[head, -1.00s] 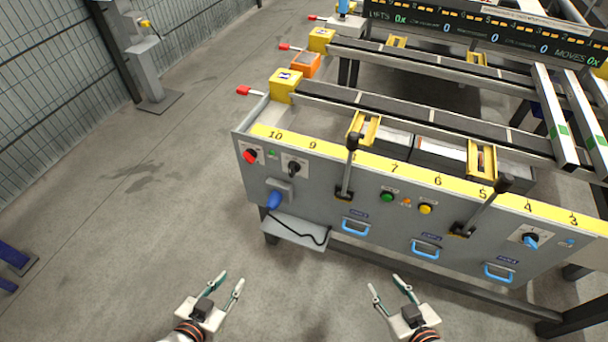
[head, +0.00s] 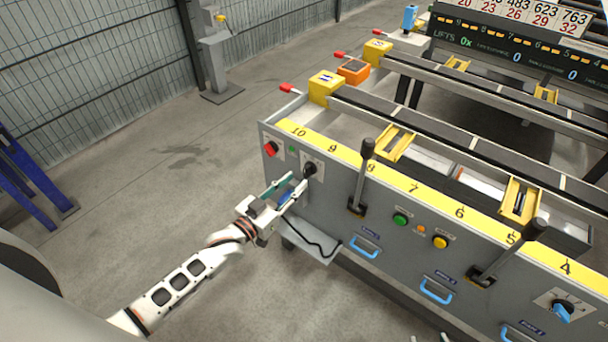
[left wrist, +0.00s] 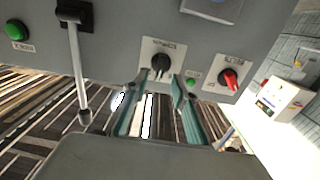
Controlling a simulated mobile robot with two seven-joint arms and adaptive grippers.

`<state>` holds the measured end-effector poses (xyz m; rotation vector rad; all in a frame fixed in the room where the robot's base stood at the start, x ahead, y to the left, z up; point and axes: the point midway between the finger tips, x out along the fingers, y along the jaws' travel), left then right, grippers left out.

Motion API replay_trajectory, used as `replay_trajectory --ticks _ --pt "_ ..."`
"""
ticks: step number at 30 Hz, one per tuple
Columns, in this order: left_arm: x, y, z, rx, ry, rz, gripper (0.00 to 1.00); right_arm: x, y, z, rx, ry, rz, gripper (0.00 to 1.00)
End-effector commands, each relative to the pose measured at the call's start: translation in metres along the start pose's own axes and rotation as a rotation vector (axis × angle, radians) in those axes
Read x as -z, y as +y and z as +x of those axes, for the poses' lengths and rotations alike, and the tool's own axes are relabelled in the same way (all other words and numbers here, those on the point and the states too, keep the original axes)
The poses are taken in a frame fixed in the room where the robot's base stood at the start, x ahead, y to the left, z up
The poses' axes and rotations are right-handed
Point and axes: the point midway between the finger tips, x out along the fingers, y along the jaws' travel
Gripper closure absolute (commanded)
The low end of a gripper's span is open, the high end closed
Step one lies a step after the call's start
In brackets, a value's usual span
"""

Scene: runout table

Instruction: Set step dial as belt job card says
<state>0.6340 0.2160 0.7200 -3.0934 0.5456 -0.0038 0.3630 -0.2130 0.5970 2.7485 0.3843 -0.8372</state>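A black rotary dial (head: 310,168) on a white plate sits near the left end of the grey panel. It also shows in the left wrist view (left wrist: 160,64), just beyond my fingertips; its lettering is too small to read. My left gripper (head: 291,186) is open in front of the panel, slightly below and left of this dial. The left wrist view shows its fingers (left wrist: 158,86) apart with nothing between them. A second dial with a blue handle (head: 563,311) is at lower right. My right gripper (head: 428,338) shows only two separated fingertips at the bottom edge. I cannot identify a job card.
A red switch (head: 271,149) is left of the black dial. Black levers (head: 362,175) stick out from the panel, with green (head: 400,220) and yellow (head: 440,242) buttons between. A small shelf (head: 312,243) with a cable juts out below.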

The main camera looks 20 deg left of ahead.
Motion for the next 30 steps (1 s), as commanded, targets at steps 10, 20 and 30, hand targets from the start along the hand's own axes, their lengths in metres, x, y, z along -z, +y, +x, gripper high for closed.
replay_trajectory --ticks 10,20,30 --pt "-0.002 0.000 0.046 0.000 -0.002 -0.001 0.73 -0.005 -0.006 0.001 0.005 -0.005 0.005 0.60" --pt "-0.001 0.000 0.051 0.000 -0.002 -0.001 0.73 -0.008 -0.004 0.001 0.001 -0.011 0.002 0.60" --pt "-0.001 0.000 0.051 0.001 -0.002 -0.001 1.00 -0.009 -0.003 0.001 0.001 -0.013 -0.001 0.60"
